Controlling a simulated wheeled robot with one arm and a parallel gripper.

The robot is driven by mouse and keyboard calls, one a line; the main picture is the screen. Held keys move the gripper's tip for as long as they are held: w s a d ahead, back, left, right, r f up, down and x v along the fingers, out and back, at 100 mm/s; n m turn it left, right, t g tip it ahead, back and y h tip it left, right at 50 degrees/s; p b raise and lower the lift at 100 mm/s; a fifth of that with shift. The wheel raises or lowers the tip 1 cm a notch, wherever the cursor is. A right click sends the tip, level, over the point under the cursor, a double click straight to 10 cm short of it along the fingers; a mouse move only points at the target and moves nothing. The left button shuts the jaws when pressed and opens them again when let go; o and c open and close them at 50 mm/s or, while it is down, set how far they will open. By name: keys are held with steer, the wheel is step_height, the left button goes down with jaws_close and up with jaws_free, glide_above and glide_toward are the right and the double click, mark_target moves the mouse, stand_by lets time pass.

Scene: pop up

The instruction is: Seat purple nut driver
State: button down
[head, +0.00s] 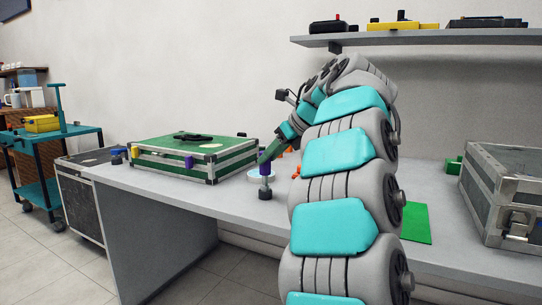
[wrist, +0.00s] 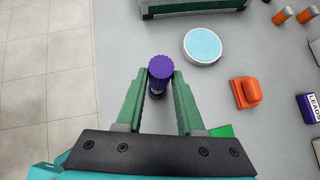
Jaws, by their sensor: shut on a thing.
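The purple nut driver stands roughly upright near the table's front edge in the head view (head: 265,169), its purple handle on top. Below the handle are a grey shaft and a dark lower end; I cannot tell whether that end is a separate socket or holder. In the wrist view its round purple cap (wrist: 161,67) shows between the green fingertips, with a dark part below it. My gripper (head: 267,159) is shut on the handle, one finger on each side in the wrist view (wrist: 160,82).
A white disc with a pale blue top (wrist: 203,46) lies close by. An orange block (wrist: 245,92) and a purple "LEADS" block (wrist: 309,107) are to the right. A green case (head: 190,156) stands left, a grey case (head: 504,195) right. A shelf (head: 420,39) hangs above.

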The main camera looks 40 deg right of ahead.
steer(key=shift+f+b, duration=0.35)
steer(key=shift+f, duration=0.05)
steer(key=shift+c, duration=2.2)
jaws_free()
steer(key=v, duration=0.7)
steer(key=shift+s+r+p, duration=0.3)
